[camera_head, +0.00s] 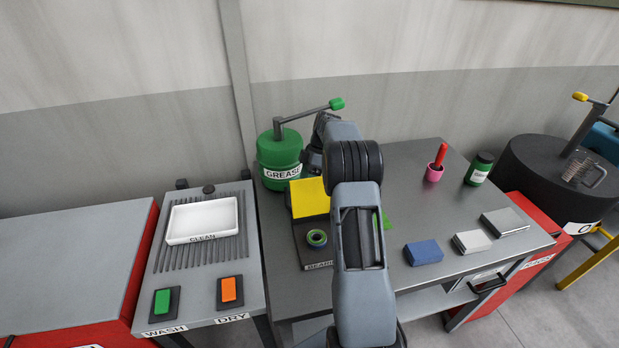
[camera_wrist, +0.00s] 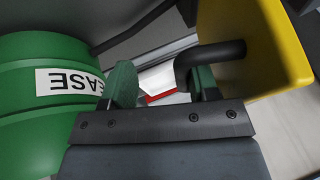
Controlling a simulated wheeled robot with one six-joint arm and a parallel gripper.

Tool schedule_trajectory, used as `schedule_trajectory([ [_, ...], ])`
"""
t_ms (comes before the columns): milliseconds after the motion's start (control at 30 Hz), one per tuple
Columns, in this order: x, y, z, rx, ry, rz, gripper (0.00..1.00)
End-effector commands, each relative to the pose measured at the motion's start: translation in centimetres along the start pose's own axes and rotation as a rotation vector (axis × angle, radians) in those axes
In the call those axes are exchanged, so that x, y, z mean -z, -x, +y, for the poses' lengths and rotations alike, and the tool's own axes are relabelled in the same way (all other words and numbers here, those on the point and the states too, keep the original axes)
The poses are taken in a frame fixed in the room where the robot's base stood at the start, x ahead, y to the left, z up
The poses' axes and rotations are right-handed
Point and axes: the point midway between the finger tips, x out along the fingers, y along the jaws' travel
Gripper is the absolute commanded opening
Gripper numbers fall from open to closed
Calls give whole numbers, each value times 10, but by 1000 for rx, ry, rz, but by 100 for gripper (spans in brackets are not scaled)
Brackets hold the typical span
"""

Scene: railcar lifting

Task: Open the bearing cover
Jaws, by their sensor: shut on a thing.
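The yellow bearing cover (camera_head: 310,197) stands raised at the back of the dark bearing box (camera_head: 303,256). A green ring-shaped bearing (camera_head: 317,238) shows in the uncovered box. In the wrist view, the yellow cover (camera_wrist: 262,48) fills the upper right, and its bent black handle (camera_wrist: 212,54) reaches down between the green fingers of my gripper (camera_wrist: 160,82). In the head view my own arm hides the gripper and the handle.
The green grease drum (camera_head: 279,155) with its crank stands just left of the cover and close beside my gripper. A white tray (camera_head: 203,220) is on the wash station at left.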

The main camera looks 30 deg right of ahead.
Motion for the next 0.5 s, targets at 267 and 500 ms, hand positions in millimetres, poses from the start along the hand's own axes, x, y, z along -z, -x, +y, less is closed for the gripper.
schedule_trajectory([
  [267,-6,1,-2,-11,-2,-5,38],
  [500,-7,3,-1,-15,-3,-7,38],
])
